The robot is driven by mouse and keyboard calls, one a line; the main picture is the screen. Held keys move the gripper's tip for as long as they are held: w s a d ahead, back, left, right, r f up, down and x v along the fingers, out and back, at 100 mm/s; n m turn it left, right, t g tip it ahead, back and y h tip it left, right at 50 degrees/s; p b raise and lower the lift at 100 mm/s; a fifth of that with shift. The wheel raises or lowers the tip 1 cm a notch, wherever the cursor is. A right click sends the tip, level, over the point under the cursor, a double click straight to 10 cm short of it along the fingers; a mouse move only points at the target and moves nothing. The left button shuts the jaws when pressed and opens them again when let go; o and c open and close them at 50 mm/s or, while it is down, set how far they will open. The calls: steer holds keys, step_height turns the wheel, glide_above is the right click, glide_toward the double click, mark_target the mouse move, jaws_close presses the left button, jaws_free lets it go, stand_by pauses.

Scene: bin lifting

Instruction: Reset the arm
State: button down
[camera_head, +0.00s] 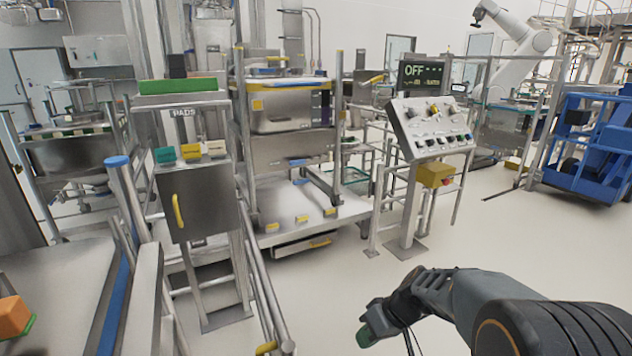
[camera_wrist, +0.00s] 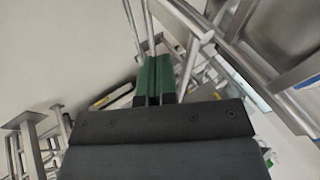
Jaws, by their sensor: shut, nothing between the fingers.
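My gripper (camera_head: 368,335) is at the lower middle of the head view, at the end of my arm, which reaches in from the lower right. It hangs over bare floor, in front of the control console (camera_head: 430,130). In the wrist view its two green fingers (camera_wrist: 155,80) lie side by side, shut, with nothing between them. The wrist view is tilted and shows floor and metal frames beyond the fingers.
A steel cabinet with a yellow handle (camera_head: 198,200) and metal rails (camera_head: 262,290) stand left of my gripper. A steel bin (camera_head: 290,108) sits in a frame behind. A blue machine (camera_head: 598,150) is at the right. The floor (camera_head: 500,225) between is clear.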

steer(key=s+d+r+m+t+h+p, duration=0.1)
steer(key=s+r+h+p, duration=0.1)
steer(key=r+p, duration=0.3)
steer(key=s+d+r+m+t+h+p, duration=0.1)
steer(key=s+r+p, duration=0.3)
steer(key=r, duration=0.6)
steer(key=s+d+r+m+t+h+p, duration=0.1)
steer(key=s+d+r+m+h+p, duration=0.2)
steer(key=r+p, duration=0.3)
step_height(320, 180, up, 2)
steer(key=shift+s+d+r+h+p, duration=0.1)
steer(key=shift+s+d+h+p, duration=0.05)
steer(key=shift+s+h+p, duration=0.3)
steer(key=shift+s, duration=0.1)
